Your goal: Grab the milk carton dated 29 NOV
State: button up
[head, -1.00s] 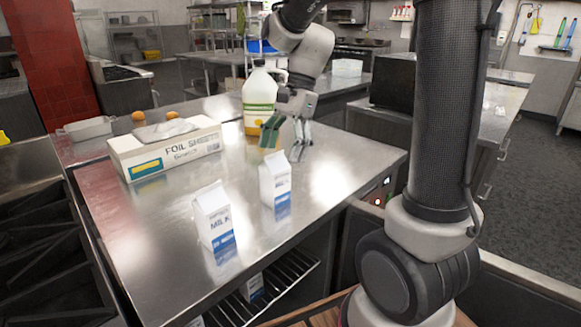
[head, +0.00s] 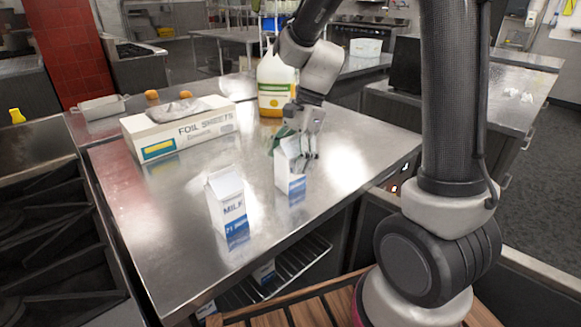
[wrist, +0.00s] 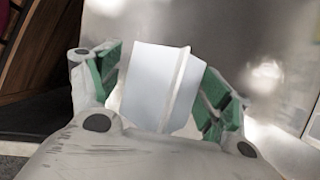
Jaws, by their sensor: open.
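Two white milk cartons stand upright on the steel table. The near carton (head: 227,200) shows "MILK" and a blue band whose date is too small to read surely. The far carton (head: 289,168) is to its right and farther back, and its date cannot be read. My gripper (head: 298,155) is at the far carton, with its fingers around the upper part. In the wrist view, the far carton's white top (wrist: 155,82) lies between the green-padded fingers of my open gripper, with a small gap on the left and a narrower one on the right.
A foil sheets box (head: 180,130) lies at the back left of the table (head: 180,255). A large jug (head: 275,85) with a yellow label stands behind my gripper. The table's front left area is clear.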

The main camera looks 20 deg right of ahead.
jog(key=c, duration=1.4)
